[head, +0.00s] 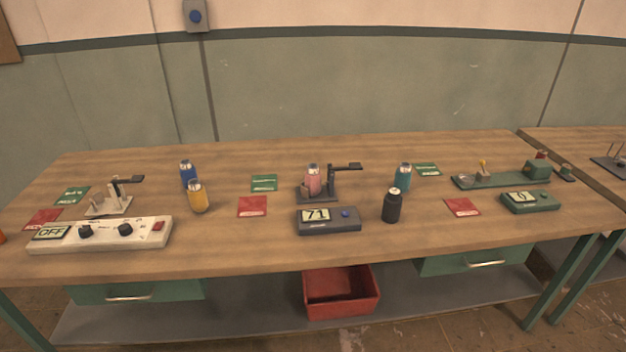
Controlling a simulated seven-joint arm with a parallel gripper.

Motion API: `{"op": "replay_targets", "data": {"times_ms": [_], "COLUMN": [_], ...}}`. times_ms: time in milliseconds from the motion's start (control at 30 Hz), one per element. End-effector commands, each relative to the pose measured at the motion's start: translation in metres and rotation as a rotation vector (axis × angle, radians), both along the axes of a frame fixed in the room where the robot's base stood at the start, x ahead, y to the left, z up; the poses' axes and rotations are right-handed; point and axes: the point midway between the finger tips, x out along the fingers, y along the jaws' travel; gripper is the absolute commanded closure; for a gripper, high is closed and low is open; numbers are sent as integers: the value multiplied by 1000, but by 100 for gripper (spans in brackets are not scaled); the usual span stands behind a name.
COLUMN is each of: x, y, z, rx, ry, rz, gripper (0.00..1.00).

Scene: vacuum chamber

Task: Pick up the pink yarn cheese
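The pink yarn cheese (312,183) is a small upright pink package with a pale top. It stands in the middle of the table on a dark device (330,197) with an arm reaching out to the right. A small pinkish lump shows at its lower left; I cannot tell if it is part of it. My gripper is not in view.
The wooden table (240,230) also bears blue (187,173), yellow (197,197), teal (403,178) and black (392,206) upright packages. A grey display box (328,220) reading 71 stands in front of the dark device. A white control box (105,233) is at left, green apparatus (500,177) at right.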

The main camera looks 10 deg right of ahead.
Motion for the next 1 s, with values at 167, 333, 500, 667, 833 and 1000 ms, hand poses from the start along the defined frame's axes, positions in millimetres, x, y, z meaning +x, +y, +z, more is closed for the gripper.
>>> {"op": "replay_targets", "data": {"times_ms": [167,333,500,667,833,1000], "x": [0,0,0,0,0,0], "y": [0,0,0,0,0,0], "z": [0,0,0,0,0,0], "rx": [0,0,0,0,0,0], "ry": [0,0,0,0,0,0], "rz": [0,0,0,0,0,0], "gripper": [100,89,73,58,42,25]}}
